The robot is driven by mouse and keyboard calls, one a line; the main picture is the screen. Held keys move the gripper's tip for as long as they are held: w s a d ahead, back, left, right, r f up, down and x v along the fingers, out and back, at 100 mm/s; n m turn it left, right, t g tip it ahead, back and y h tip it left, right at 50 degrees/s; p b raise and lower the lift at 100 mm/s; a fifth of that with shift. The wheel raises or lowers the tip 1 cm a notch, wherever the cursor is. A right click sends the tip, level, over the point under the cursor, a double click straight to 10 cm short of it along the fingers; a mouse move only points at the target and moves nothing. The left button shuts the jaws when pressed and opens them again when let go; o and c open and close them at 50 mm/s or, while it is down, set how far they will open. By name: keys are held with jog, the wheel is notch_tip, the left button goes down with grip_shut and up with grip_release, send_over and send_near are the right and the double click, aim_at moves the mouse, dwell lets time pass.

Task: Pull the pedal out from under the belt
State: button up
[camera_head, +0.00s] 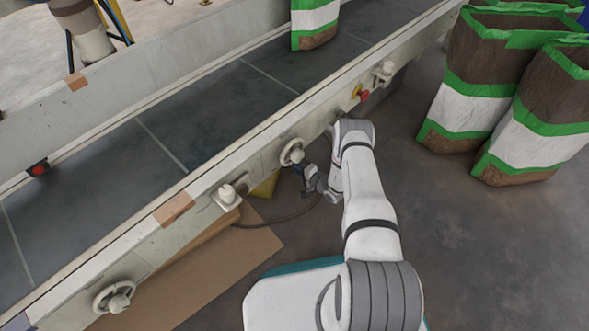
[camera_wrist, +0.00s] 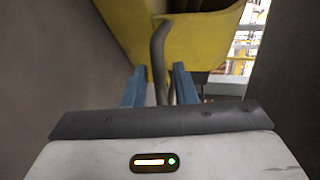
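The yellow pedal (camera_head: 265,187) is on the floor under the near side of the belt (camera_head: 205,120), partly hidden by the belt's side rail. In the wrist view the yellow pedal body (camera_wrist: 195,38) fills the top middle, just beyond my fingertips. A grey cable or bar (camera_wrist: 160,50) runs down in front of it and passes between my two blue fingers. My gripper (camera_wrist: 159,84) is open, with gaps between the fingers and the cable. In the head view my gripper (camera_head: 308,178) is low beside the rail, right of the pedal, and its fingers are hard to make out.
A dark cable (camera_head: 285,219) curves over the floor near the pedal. A flat cardboard sheet (camera_head: 215,262) lies under and beside the belt. Knobs and a red-yellow button (camera_head: 361,93) stick out from the rail. Filled bags (camera_head: 478,85) stand at the right; the floor before them is clear.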

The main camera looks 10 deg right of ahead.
jog(key=shift+c, duration=0.3)
grip_shut()
